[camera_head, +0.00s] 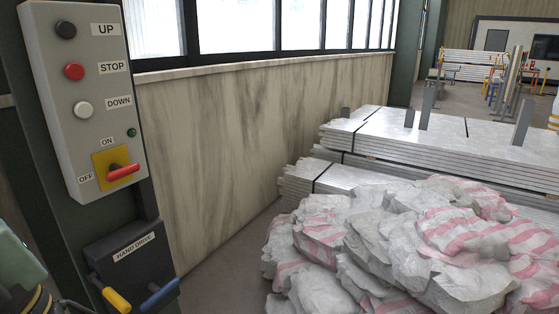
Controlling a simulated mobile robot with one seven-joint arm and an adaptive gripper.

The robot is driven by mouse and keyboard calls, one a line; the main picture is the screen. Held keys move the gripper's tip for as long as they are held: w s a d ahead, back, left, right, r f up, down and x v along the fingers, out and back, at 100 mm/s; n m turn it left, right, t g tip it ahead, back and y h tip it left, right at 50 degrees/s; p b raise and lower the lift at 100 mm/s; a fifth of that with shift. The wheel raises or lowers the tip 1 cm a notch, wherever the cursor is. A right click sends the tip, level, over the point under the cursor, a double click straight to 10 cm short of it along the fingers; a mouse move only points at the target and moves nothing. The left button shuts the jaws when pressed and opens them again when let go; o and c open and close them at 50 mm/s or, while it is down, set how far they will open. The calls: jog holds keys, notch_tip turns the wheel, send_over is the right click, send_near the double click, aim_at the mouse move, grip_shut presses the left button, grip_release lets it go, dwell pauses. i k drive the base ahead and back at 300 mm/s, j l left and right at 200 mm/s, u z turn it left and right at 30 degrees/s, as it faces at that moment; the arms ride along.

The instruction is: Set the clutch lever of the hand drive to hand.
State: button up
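The hand drive (128,262) is a dark box low on the left, below the grey control box, with a white label reading HAND DRIVE. A lever with a yellow grip (117,300) sticks out at its lower left. A lever or crank with a blue grip (160,294) sticks out at its lower right. No position marks for either show, and I cannot tell which one is the clutch lever or how it is set. Their lower parts run to the picture's bottom edge.
The grey control box (50,115) carries UP, STOP and DOWN buttons and a red rotary switch (123,172), its handle lying nearly level towards OFF. White sacks (400,245) and stacked metal panels (450,140) fill the right. Some bare floor (220,275) lies between.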

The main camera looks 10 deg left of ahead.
aim_at(121, 305)
jog(key=u, duration=1.25)
jog(key=k+l, duration=0.15)
jog(key=l, duration=0.3)
jog(key=k+l+z, duration=0.15)
jog(key=l, duration=0.25)
